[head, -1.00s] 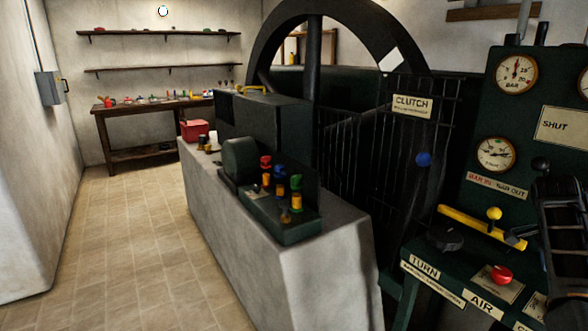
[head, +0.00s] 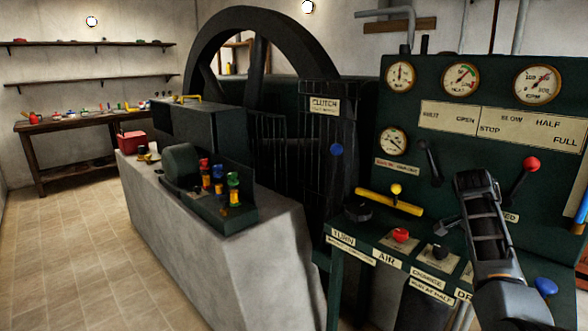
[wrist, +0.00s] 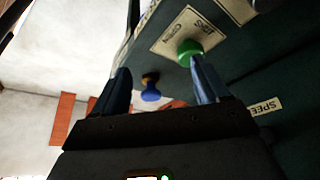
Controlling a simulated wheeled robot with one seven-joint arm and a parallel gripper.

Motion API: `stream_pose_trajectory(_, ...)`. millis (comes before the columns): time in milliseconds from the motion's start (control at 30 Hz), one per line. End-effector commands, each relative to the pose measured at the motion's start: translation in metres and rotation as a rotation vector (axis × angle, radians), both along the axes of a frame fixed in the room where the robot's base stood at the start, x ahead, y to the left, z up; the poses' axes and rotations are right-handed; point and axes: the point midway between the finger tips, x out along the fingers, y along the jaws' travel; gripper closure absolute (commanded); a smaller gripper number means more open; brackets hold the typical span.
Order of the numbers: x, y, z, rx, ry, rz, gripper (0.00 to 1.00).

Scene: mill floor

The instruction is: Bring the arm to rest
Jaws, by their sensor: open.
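My arm (head: 488,225) stands folded in front of the green control panel (head: 510,195), at the right of the head view. My gripper's fingers cannot be made out there. In the wrist view my gripper (wrist: 163,84) has its two blue-grey fingers spread apart, with nothing held. A green knob (wrist: 189,50) shows beside the right fingertip; I cannot tell whether they touch. A blue knob (wrist: 150,90) shows between the fingers, farther off.
The desk carries a red knob (head: 401,235), a yellow lever (head: 390,202) and a blue knob (head: 545,286). A red-topped lever (head: 523,177) stands on the panel. A concrete plinth (head: 215,260) is to the left, with open tiled floor (head: 75,250) beyond.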

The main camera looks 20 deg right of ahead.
Motion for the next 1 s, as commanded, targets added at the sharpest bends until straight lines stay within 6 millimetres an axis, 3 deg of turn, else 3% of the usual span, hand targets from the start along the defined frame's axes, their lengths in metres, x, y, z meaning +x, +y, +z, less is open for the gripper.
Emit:
stream_pose_trajectory(267, -0.001, 0.015, -0.030, -0.022, -0.007, 0.086, 0.26)
stream_pose_trajectory(567, -0.009, 0.044, -0.082, -0.065, -0.023, 0.248, 0.26)
stream_pose_trajectory(767, -0.024, 0.081, -0.131, -0.115, -0.042, 0.429, 0.26)
stream_pose_trajectory(1000, -0.061, 0.151, -0.188, -0.205, -0.090, 0.735, 0.26)
